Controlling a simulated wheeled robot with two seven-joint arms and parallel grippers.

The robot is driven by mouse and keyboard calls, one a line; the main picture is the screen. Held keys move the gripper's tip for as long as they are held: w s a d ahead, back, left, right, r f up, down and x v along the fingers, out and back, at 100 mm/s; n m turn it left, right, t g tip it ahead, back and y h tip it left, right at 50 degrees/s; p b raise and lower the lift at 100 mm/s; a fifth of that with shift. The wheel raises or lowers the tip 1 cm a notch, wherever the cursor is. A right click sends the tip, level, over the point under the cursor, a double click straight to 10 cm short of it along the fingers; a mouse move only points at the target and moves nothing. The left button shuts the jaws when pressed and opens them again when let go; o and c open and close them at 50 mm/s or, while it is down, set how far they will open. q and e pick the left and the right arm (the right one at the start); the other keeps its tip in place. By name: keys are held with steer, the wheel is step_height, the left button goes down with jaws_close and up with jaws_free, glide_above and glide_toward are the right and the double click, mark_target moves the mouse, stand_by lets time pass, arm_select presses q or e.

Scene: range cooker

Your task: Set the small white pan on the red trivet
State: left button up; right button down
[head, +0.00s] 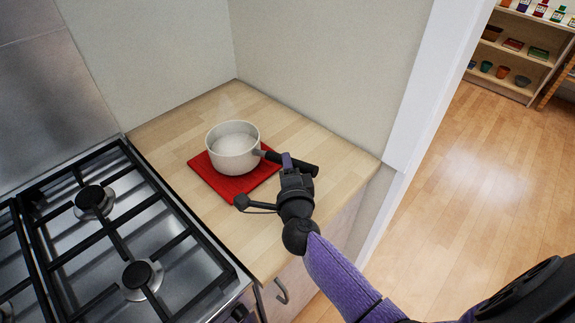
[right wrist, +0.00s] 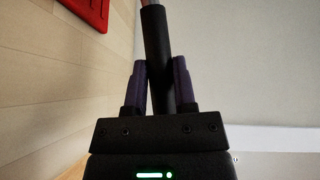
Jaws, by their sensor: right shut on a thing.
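The small white pan (head: 232,152) is upright over the red trivet (head: 216,182) on the wooden counter. Steam rises from it. I cannot tell whether its base touches the trivet or is slightly above it. Its dark handle (head: 300,164) points right, and my right gripper (head: 287,163) is shut on it. In the right wrist view the handle (right wrist: 157,60) runs between the two fingers of the gripper (right wrist: 160,75). A corner of the red trivet (right wrist: 84,12) shows at the top left there. My left gripper is not in view.
The gas hob (head: 130,240) with black grates is left of the counter (head: 245,225). Walls close off the back and right. A white door frame (head: 405,110) stands right of the counter. Shelves (head: 520,65) stand farther off, beyond open wooden floor (head: 470,180).

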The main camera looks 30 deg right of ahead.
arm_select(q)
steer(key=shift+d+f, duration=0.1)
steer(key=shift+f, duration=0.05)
arm_select(e)
steer(key=shift+f, duration=0.15)
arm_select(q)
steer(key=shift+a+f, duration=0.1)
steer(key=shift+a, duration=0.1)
arm_select(e)
steer(key=shift+f, duration=0.15)
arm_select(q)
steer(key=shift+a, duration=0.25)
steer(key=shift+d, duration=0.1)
arm_select(e)
steer(key=shift+c, duration=2.4)
jaws_free()
steer(key=shift+f, duration=0.1)
steer(key=shift+o, duration=0.7)
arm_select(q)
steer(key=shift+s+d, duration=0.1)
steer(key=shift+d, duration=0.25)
arm_select(e)
steer(key=shift+f, duration=0.1)
